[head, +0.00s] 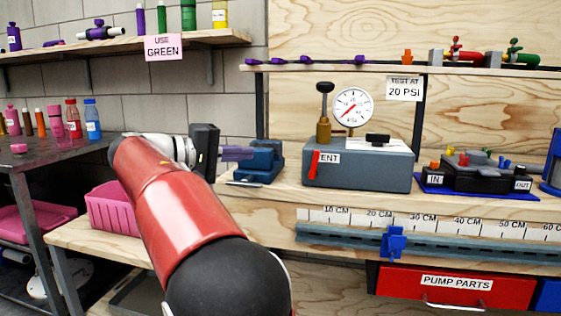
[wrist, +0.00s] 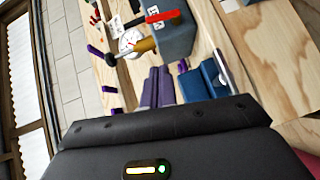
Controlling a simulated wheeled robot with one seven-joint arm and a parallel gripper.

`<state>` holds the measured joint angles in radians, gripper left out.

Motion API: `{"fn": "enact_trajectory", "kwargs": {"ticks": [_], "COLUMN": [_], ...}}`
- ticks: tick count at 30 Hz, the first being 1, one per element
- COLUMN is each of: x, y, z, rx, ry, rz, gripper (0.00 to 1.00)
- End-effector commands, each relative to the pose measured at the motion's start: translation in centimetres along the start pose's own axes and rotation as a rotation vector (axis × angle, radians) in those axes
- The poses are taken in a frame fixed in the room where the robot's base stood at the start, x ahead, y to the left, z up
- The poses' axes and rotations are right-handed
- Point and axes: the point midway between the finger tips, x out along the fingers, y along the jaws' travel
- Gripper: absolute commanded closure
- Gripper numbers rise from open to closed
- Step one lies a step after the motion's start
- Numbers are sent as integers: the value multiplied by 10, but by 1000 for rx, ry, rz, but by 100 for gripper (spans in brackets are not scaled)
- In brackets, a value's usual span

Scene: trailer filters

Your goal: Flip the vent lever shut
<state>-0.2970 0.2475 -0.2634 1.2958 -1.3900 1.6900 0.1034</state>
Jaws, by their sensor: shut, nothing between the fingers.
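The vent lever (head: 313,163) is a small red bar on the front left of the grey gauge box (head: 360,170). In the wrist view the red lever (wrist: 162,16) sticks out from the box near the top. My gripper (head: 250,153) has purple fingers and points right, to the left of the box and apart from the lever. In the wrist view its fingers (wrist: 158,70) lie side by side, shut and empty.
A blue vise-like block (head: 262,160) stands close to my fingertips, left of the gauge box. A brass pump with a dark knob (head: 324,110) and a round gauge (head: 353,107) rise from the box. A shelf (head: 400,68) runs above. A black tray device (head: 478,172) sits right.

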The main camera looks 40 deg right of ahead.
Motion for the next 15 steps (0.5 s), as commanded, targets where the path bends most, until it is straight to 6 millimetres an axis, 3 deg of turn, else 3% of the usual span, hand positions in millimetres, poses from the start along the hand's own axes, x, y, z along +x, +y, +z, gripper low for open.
{"fn": "enact_trajectory", "kwargs": {"ticks": [10,15], "x": [3,24], "y": [0,0], "z": [0,1], "rx": [-1,0], "ry": [-1,-4], "rz": [-1,-2], "gripper": [100,100]}}
